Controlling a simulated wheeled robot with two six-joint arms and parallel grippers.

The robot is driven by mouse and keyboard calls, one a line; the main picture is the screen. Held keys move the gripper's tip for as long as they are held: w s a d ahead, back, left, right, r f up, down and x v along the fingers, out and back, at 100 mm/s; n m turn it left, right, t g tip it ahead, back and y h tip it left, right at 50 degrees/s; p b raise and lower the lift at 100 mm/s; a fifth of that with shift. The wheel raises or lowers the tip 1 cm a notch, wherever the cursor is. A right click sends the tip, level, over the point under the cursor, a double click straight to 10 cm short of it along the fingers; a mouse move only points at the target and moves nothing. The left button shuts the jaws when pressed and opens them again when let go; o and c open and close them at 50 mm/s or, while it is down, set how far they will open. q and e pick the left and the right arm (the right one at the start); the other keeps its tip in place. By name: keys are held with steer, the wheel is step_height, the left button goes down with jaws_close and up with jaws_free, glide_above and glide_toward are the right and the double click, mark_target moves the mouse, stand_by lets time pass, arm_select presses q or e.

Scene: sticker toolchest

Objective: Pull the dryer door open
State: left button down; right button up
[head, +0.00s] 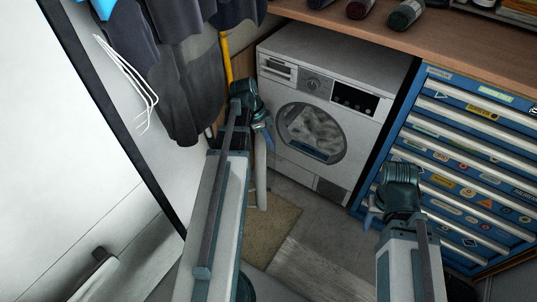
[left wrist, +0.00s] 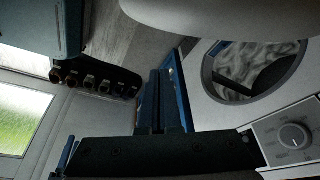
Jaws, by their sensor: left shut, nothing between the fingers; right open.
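The white dryer (head: 335,90) stands under the wooden counter in the head view. Its round door (head: 312,132) has a grey rim and clear glass with pale laundry behind it; the door looks closed. The door also shows at the upper right of the left wrist view (left wrist: 255,70). My left gripper (head: 266,130) is just left of the dryer's front, apart from the door as far as I can tell. Its dark fingers (left wrist: 163,85) are shut with nothing between them. My right gripper (head: 370,216) is open and empty, low and to the right, in front of the blue tool chest.
The blue tool chest (head: 465,150) with stickered drawers stands right of the dryer. Dark clothes (head: 180,80) hang at the left, with white hangers (head: 128,75).

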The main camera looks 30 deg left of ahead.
mark_target(261, 157)
arm_select(q)
steer(key=shift+s+d+f, duration=0.1)
steer(key=shift+f, duration=0.1)
steer(key=b+x, duration=1)
steer(key=s+a, duration=0.2)
steer(key=a, duration=0.1)
steer(key=shift+a+p, duration=0.2)
steer(key=shift+p, duration=0.2)
steer(key=s+a, duration=0.2)
steer(key=a, duration=0.2)
steer(key=shift+s+a, duration=0.3)
steer(key=shift+s, duration=0.1)
